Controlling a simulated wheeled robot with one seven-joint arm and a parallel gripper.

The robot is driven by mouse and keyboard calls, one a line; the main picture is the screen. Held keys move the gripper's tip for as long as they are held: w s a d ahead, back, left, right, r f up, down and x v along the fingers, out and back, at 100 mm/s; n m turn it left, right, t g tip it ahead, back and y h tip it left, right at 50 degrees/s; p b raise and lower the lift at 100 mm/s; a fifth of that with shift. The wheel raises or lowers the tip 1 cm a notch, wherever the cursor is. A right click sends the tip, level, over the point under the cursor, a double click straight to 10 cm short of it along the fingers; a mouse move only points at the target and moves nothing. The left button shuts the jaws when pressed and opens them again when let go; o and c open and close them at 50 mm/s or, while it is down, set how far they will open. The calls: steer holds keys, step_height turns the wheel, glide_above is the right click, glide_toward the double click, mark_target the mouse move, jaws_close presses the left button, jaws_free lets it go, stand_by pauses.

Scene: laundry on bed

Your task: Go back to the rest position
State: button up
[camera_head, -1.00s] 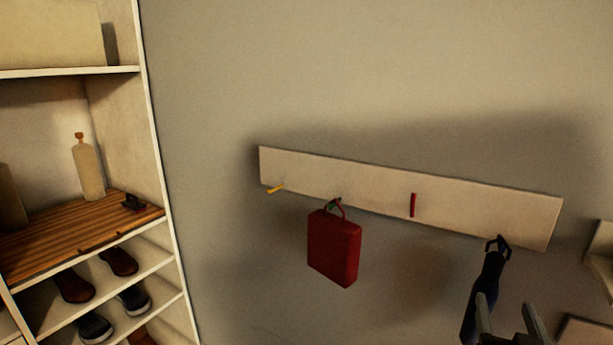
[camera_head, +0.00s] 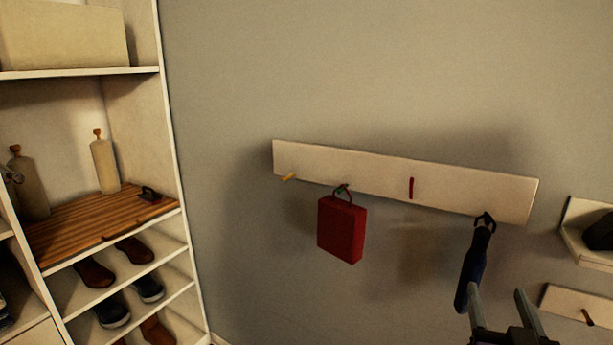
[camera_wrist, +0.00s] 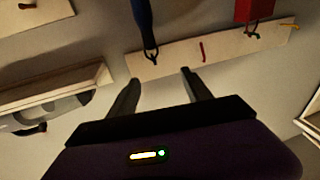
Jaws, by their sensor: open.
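My gripper (camera_head: 497,308) is open and empty at the lower right of the head view, below the peg board (camera_head: 350,168) on the wall. In the wrist view my gripper (camera_wrist: 158,80) has its two fingers spread apart, with nothing between them. A dark blue item (camera_head: 474,268) hangs from the right end of the board. It shows at the top of the wrist view (camera_wrist: 143,20), apart from the fingers. A red bag (camera_head: 341,230) hangs from a peg left of the board's middle.
A tall shelf unit (camera_head: 183,190) with bottles and shoes stands on the left. A small wall shelf (camera_head: 578,246) holding a dark object and a second board (camera_head: 566,304) with a peg are at the right. The wall between the shelf unit and the peg board is bare.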

steer(key=s+a+f+n+t+y, duration=0.2)
steer(key=s+a+f+n+y, duration=0.35)
steer(key=s+a, duration=0.55)
steer(key=s+a+f+g, duration=0.1)
steer(key=s+f, duration=0.2)
steer(key=s, duration=0.5)
steer(key=s+a+f+m+g+y, duration=0.1)
steer(key=s+f, duration=0.3)
steer(key=s, duration=0.4)
steer(key=s+a+f+g+y, duration=0.1)
steer(key=s+f+g, duration=0.1)
steer(key=s, duration=0.7)
steer(key=shift+f+g, duration=0.3)
steer(key=shift+f, duration=0.35)
